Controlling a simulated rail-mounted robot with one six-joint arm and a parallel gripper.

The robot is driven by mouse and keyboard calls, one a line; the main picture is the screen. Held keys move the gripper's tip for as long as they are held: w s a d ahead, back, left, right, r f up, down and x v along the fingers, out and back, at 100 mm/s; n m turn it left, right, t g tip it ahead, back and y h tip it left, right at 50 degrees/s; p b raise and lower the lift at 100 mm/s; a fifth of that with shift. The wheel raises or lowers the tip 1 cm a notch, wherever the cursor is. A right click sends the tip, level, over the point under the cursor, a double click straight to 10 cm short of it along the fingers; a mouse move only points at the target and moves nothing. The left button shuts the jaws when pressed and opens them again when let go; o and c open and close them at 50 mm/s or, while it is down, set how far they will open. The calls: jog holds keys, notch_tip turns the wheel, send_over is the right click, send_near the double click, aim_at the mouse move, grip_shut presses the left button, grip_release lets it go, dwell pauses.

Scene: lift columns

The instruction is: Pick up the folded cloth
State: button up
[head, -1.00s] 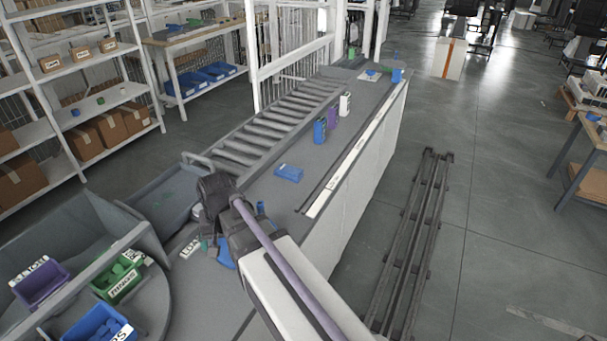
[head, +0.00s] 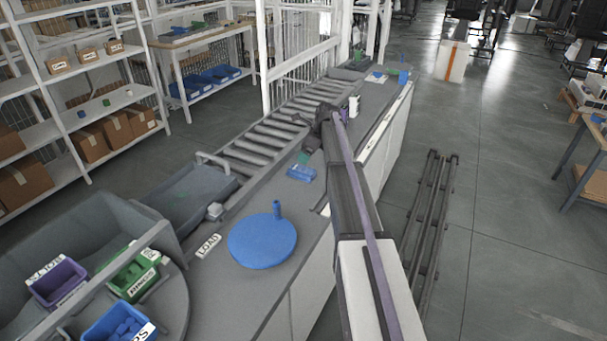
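The folded cloth (head: 301,174) is a small blue flat bundle. It lies on the grey counter (head: 210,290), beside the roller conveyor. My arm reaches in from the bottom, right of the cloth, and bends over at its far end.
A round blue disc with an upright peg (head: 262,242) stands nearer on the counter, by a LOAD label (head: 208,246). A white bottle (head: 353,106) stands beyond my wrist. The roller conveyor (head: 265,145) runs along the left. Bins (head: 58,283) are at lower left.

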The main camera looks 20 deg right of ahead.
aim_at(302, 169)
jog(key=shift+w+d+m, duration=0.35)
jog(key=shift+d+m, duration=0.05)
jog(key=shift+d, duration=0.15)
jog(key=shift+a+f, duration=0.1)
jog(key=shift+f, duration=0.05)
jog(key=b+x, duration=1)
jog(key=shift+a+f, duration=0.1)
jog(key=shift+f, duration=0.3)
jog(key=shift+s+r, duration=0.1)
jog(key=shift+r, duration=0.15)
jog(key=shift+f, duration=0.1)
jog(key=c, duration=1.1)
